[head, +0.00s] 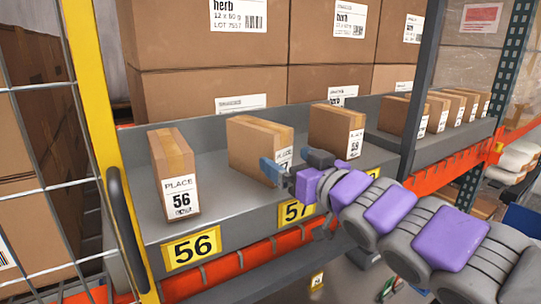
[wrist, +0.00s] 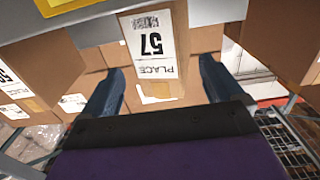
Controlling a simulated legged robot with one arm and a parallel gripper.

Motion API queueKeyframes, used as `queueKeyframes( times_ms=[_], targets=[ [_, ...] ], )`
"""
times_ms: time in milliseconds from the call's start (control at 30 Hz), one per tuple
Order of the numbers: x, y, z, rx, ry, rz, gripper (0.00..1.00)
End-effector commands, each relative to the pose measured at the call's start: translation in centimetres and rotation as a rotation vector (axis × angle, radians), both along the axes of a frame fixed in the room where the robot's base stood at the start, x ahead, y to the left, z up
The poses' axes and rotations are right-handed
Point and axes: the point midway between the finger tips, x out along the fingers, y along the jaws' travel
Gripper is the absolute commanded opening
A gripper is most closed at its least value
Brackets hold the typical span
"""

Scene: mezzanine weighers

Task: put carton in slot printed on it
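The carton marked PLACE 57 (head: 254,146) stands upright on the grey shelf tray (head: 218,195), behind the yellow 57 tag (head: 295,211). My gripper (head: 293,165) is at its labelled front, with one blue finger on each side. In the wrist view, carton 57 (wrist: 152,50) shows its label upside down between the spread fingertips (wrist: 159,75). The fingers are open, with a gap on both sides of the label. The carton marked PLACE 56 (head: 177,160) stands upright behind the yellow 56 tag (head: 191,246). A carton marked 58 (head: 333,128) stands to the right.
A yellow post (head: 93,110) and wire mesh (head: 30,170) bound the left side. A grey upright (head: 421,85) separates more cartons (head: 440,112) at the right. Large herb boxes (head: 190,45) stand behind the tray. There are bare gaps between the cartons.

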Motion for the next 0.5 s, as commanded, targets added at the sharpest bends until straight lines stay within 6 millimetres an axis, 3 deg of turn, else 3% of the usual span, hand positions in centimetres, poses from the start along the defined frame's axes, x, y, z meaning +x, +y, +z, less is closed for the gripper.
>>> queueKeyframes(
  times_ms=[167, 500],
  targets=[
    [-1.8, -1.4, 0.3, 0.007, -0.004, -0.002, 0.94],
    [-3.9, -0.7, -0.2, -0.01, 0.003, 0.001, 0.94]
  ],
)
